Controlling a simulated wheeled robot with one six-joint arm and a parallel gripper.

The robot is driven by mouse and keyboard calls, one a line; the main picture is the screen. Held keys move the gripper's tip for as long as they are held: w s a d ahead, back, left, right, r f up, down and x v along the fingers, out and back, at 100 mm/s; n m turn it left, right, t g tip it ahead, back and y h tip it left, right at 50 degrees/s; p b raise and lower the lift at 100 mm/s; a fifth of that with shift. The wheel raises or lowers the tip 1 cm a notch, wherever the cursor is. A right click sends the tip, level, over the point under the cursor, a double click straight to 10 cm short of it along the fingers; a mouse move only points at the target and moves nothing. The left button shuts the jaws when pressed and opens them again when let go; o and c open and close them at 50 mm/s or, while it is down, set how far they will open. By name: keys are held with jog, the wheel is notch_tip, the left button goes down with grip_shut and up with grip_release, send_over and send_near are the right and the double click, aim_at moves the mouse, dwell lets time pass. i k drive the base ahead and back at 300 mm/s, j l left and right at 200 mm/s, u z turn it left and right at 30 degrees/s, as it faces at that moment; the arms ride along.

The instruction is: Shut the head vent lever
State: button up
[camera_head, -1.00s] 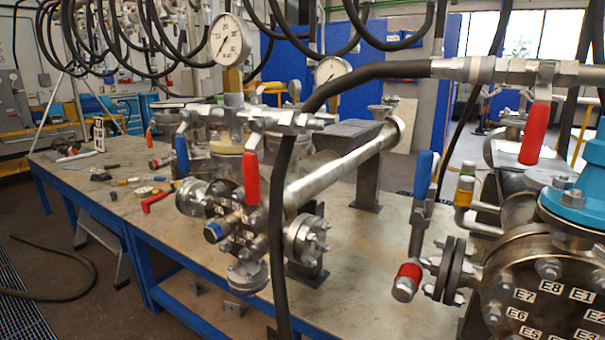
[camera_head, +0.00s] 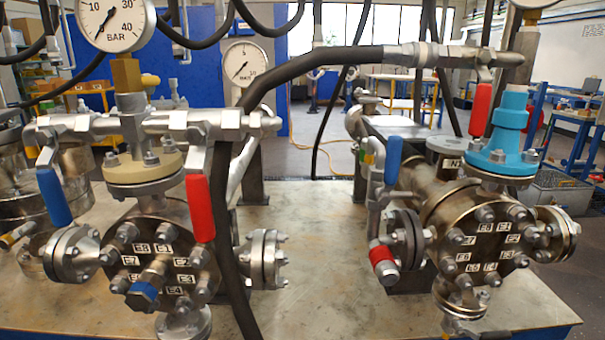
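Two flanged vessels stand side by side on a bench. The left vessel (camera_head: 178,254) has a tan head flange (camera_head: 146,168) with a horizontal pipe across its top. A blue lever (camera_head: 53,197) hangs at that pipe's left end and a red lever (camera_head: 200,208) at its right. The right vessel (camera_head: 505,236) has a turquoise head fitting (camera_head: 508,135). A red lever (camera_head: 481,110) hangs from the pipe at its top, and a blue lever (camera_head: 393,160) stands at its left side. No label shows which lever is the head vent. My gripper is not in view.
A black hose (camera_head: 228,195) arches from the right vessel's top pipe down in front of the bench, close beside the left red lever. A pressure gauge (camera_head: 116,18) stands above the left vessel. Bare bench top (camera_head: 318,240) lies between the vessels.

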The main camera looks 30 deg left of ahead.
aim_at(395, 142)
jog(key=i+j+u, duration=0.1)
jog(key=u, duration=1.05)
